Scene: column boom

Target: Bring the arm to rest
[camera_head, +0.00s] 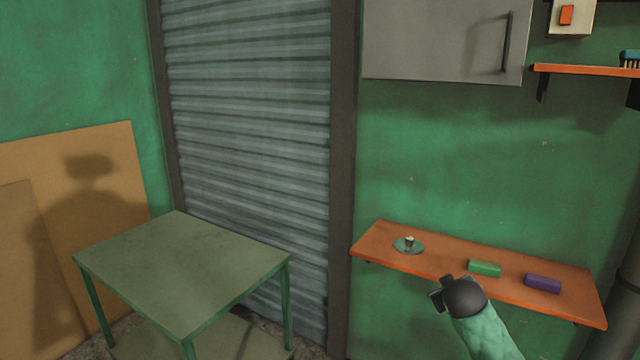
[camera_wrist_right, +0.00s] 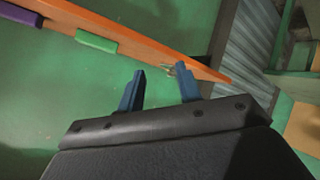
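My right gripper (camera_head: 437,296) is in front of the orange wall shelf (camera_head: 389,257) in the head view, its arm coming in from the lower right. In the right wrist view its two blue fingers (camera_wrist_right: 160,88) stand apart with nothing between them, so it is open and empty. Behind the fingertips, the shelf (camera_wrist_right: 145,47) runs across the wrist view. My left gripper is in neither view.
The orange shelf holds a small round dish (camera_head: 409,246), a green block (camera_head: 484,268) and a purple block (camera_head: 542,283). A green table (camera_head: 185,262) stands at left before a roller shutter (camera_head: 250,120). A grey cabinet (camera_head: 440,40) hangs above.

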